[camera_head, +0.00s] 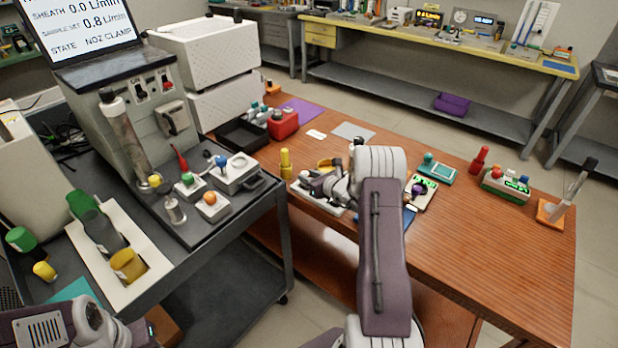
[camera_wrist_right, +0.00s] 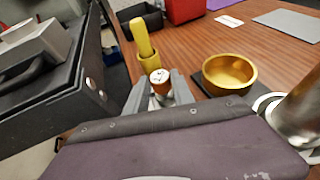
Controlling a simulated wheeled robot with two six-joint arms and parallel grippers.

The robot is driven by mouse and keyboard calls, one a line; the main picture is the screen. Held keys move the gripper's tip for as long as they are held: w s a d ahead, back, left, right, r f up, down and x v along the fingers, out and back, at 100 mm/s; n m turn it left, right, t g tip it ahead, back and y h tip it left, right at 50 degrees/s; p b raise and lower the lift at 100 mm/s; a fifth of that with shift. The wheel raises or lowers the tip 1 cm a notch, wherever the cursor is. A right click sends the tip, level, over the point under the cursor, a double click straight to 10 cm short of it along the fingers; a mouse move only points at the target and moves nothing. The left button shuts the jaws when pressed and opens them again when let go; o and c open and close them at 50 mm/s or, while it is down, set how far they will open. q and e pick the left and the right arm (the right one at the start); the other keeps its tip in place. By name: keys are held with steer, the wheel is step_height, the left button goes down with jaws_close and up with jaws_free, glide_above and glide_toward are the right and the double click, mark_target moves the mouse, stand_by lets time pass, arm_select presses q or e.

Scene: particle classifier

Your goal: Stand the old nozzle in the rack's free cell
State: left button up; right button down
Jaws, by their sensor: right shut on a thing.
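My right gripper (camera_head: 308,182) is at the left end of the wooden table. In the right wrist view its fingers (camera_wrist_right: 160,98) are shut on a small copper-coloured part with a pale top (camera_wrist_right: 160,77), which I take to be the old nozzle. It looks upright between the fingertips; its lower end is hidden. I cannot clearly make out the rack or its free cell. A cream holder (camera_head: 150,285) with green, dark and yellow cylinders stands on the dark cart. My left arm shows at the bottom left, but its fingers are out of view.
A yellow post in a cup (camera_head: 285,163) stands near the right gripper, also in the wrist view (camera_wrist_right: 146,45). A gold bowl (camera_wrist_right: 230,73) and a silver cylinder (camera_wrist_right: 301,105) are to its right. A red box (camera_head: 283,124) stands behind.

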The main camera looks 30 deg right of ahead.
steer(key=shift+r, duration=0.1)
steer(key=c, duration=1.1)
jaws_free()
steer(key=shift+f, duration=0.2)
